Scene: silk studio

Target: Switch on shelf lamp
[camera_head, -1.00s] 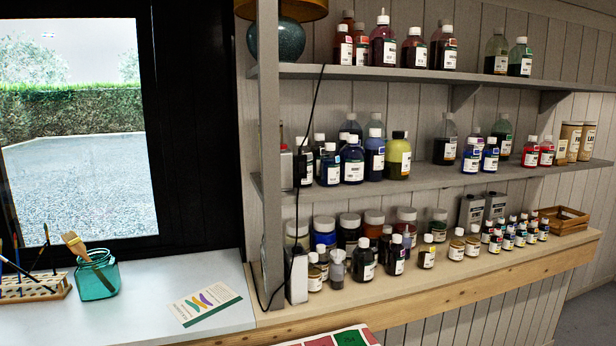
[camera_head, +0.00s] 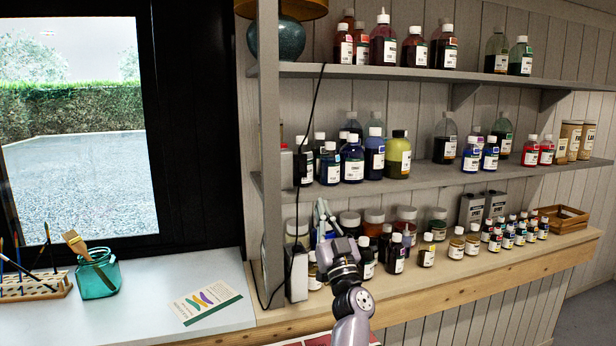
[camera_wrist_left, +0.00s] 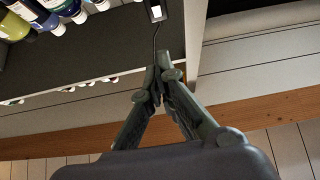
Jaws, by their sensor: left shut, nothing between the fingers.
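The shelf lamp has a round teal base (camera_head: 278,40) and an orange-brown shade (camera_head: 292,8), cut off by the top edge, on the top shelf. Its dark cord (camera_head: 317,92) hangs down the left of the shelves. A small dark switch (camera_head: 302,169) hangs on the cord at the middle shelf's height. In the left wrist view the switch (camera_wrist_left: 156,10) shows a pale face at the top edge, beyond the fingertips. My left gripper (camera_head: 322,206) is shut and empty, fingers pointing up, below and right of the switch, apart from it. My right gripper is not in view.
Bottles crowd the middle shelf (camera_head: 430,176) and jars stand on the lower wooden shelf (camera_head: 480,268), close around my left gripper. A grey upright post (camera_head: 269,150) stands left of the cord. A teal jar (camera_head: 97,275) with a brush stands on the white counter.

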